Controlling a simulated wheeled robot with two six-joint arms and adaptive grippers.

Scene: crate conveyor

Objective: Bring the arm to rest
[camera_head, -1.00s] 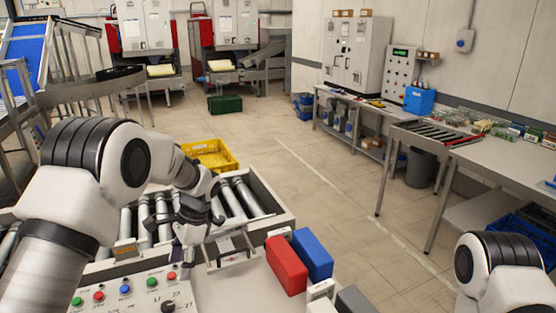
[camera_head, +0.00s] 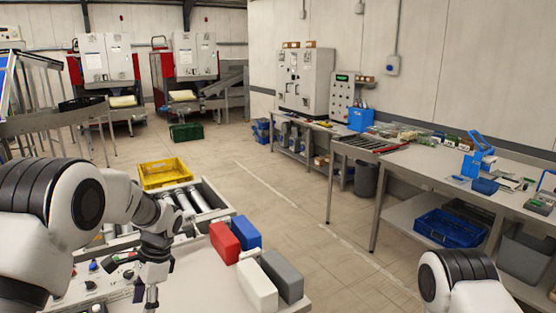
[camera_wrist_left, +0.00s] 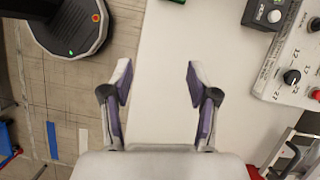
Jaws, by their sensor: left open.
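My left arm comes in from the left in the head view, bent at the elbow. Its gripper (camera_head: 152,284) points down over the near table by the control panel (camera_head: 92,284). In the left wrist view the left gripper (camera_wrist_left: 158,80) has its two fingers wide apart with nothing between them. Bare white tabletop (camera_wrist_left: 165,115) lies below it. Of my right arm, only a white and black link shows at the lower right of the head view; its gripper is out of view.
Red (camera_head: 225,242), blue (camera_head: 246,234), white (camera_head: 257,285) and grey (camera_head: 282,276) blocks stand right of the left gripper. A yellow crate (camera_head: 164,184) sits beyond the rollers (camera_head: 195,200). A long workbench (camera_head: 400,160) runs along the right wall. Open floor lies between.

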